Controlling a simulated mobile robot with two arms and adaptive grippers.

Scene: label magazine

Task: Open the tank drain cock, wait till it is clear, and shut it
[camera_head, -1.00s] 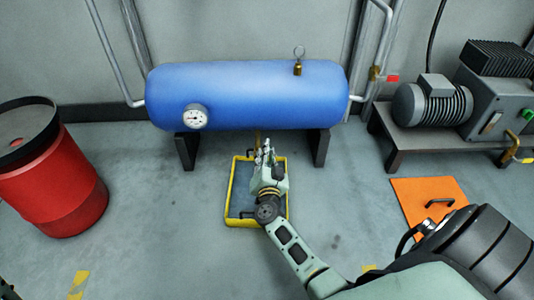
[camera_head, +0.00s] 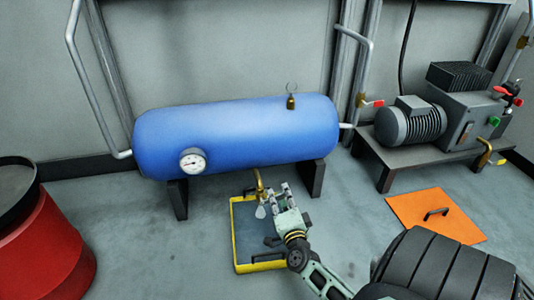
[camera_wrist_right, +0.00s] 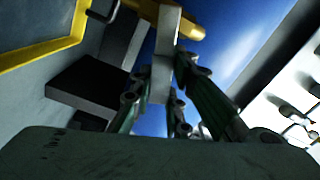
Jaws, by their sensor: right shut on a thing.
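The blue tank (camera_head: 235,140) lies on dark legs, with a gauge on its left end. The brass drain cock (camera_head: 259,183) hangs under it, and its brass body shows at the top of the wrist view (camera_wrist_right: 190,25). My right gripper (camera_head: 279,198) is beside the cock. In the wrist view its fingers (camera_wrist_right: 170,100) are shut on a grey lever (camera_wrist_right: 165,50) at the cock. A small pale shape (camera_head: 261,211) shows below the outlet; I cannot tell whether it is water. My left gripper is not in view.
A yellow-rimmed tray (camera_head: 258,266) lies on the floor under the cock. A red drum (camera_head: 45,250) stands at the left. A compressor (camera_head: 430,115) sits on a bench at the right, with an orange floor plate (camera_head: 410,212) in front of it.

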